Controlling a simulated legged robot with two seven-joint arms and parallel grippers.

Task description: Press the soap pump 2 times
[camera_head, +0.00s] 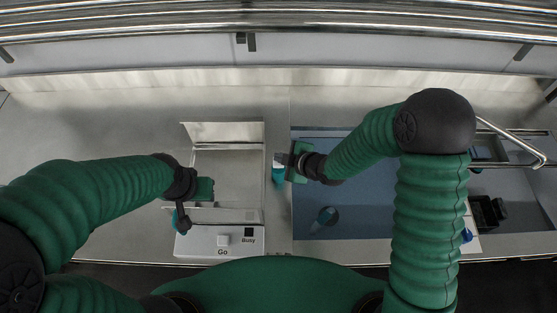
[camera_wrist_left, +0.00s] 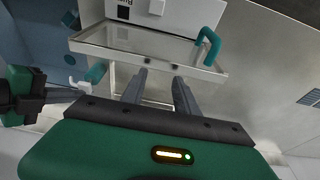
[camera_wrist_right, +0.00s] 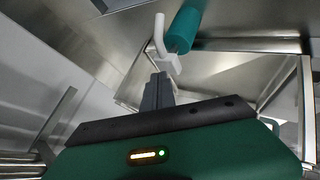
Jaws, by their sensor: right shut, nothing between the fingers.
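The soap pump (camera_head: 278,174) is a teal bottle with a white top, standing between the machine and the sink. My right gripper (camera_head: 283,159) is at the pump's far side. In the right wrist view its fingers (camera_wrist_right: 160,77) are shut and empty, with tips close to the white nozzle (camera_wrist_right: 160,40) and the teal bottle (camera_wrist_right: 183,28); I cannot tell whether they touch.
A white machine (camera_head: 204,246) with Go and Busy labels stands left of the pump; its open metal frame has a teal handle (camera_wrist_left: 207,45). A blue sink (camera_head: 365,205) lies right, with a metal faucet (camera_head: 512,140). Counter (camera_head: 95,125) at the far left is clear.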

